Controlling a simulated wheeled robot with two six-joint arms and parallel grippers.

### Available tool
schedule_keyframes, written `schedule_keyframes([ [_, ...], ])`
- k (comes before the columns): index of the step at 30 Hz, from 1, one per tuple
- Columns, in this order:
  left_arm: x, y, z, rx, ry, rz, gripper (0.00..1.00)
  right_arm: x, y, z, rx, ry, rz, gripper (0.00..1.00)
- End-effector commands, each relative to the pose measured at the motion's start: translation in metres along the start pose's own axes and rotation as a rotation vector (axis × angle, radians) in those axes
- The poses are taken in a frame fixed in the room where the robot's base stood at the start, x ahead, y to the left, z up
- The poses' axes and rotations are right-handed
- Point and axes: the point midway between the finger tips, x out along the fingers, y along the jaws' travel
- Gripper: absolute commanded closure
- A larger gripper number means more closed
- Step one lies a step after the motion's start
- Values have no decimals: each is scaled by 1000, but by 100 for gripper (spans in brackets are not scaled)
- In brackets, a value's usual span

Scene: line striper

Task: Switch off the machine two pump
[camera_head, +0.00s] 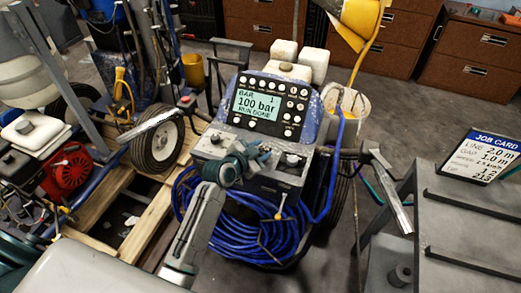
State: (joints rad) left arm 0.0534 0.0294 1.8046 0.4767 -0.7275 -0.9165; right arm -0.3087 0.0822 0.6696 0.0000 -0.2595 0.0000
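A line striper with a blue body and a display panel (272,106) stands in the middle. Below is a grey control box (274,181) with a black-and-silver knob (292,160). My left gripper (258,156) is at the upper left of this box, just below the screen. It covers part of the box, and whether its fingers touch a control is unclear. I cannot make out a marked pump switch or a machine number. My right gripper does not show.
A coiled blue hose (245,232) hangs below the box. Another machine with a red engine (68,172) stands left, beside a wheel (155,147) and wooden planks. A job card (482,157) sits at the right by a grey bench (455,215). Brown cabinets line the back.

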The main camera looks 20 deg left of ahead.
Motion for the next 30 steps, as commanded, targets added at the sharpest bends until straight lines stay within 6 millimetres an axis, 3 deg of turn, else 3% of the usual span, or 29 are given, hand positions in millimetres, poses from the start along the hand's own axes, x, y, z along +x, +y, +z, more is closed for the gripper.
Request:
schedule_keyframes([
  [5, -11, 0, 1, 1, 0, -1, 65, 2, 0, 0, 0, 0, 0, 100],
  [18, -93, 0, 2, 4, -1, -1, 65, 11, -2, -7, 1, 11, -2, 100],
  [23, -106, 0, 1, 1, 0, 0, 65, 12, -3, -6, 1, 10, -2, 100],
  [30, -109, 0, 0, 0, 0, 0, 65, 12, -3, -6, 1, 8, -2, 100],
])
